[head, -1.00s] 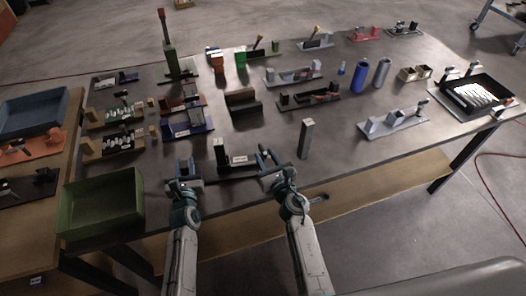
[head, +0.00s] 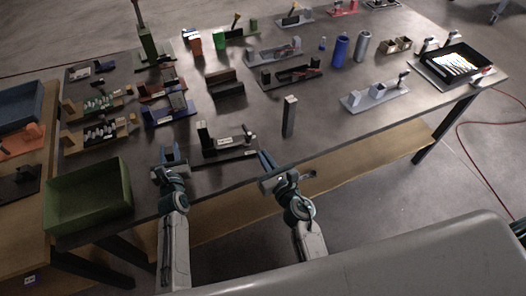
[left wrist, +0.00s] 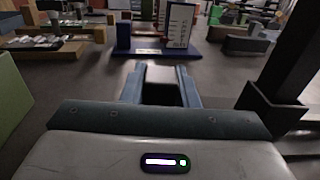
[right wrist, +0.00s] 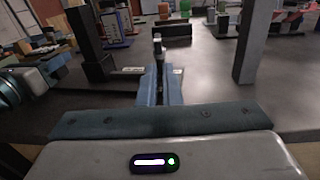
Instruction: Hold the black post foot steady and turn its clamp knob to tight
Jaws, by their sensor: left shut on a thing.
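The black post foot (head: 206,142) stands near the table's front edge, with a dark upright at its left, a pale label and a small knob (head: 247,133) at its right. It also shows at the right of the left wrist view (left wrist: 272,106). My left gripper (head: 172,156) is left of the foot and apart from its upright; its fingers are shut on a small grey block (left wrist: 162,76). My right gripper (head: 266,162) is in front and right of the knob, its fingers nearly together. In the right wrist view the knob (right wrist: 157,42) rises just beyond the fingertips.
A grey upright post (head: 289,117) stands right of the foot. A green bin (head: 88,200) is at the front left corner. A blue fixture (head: 168,115) and several other fixtures fill the table behind.

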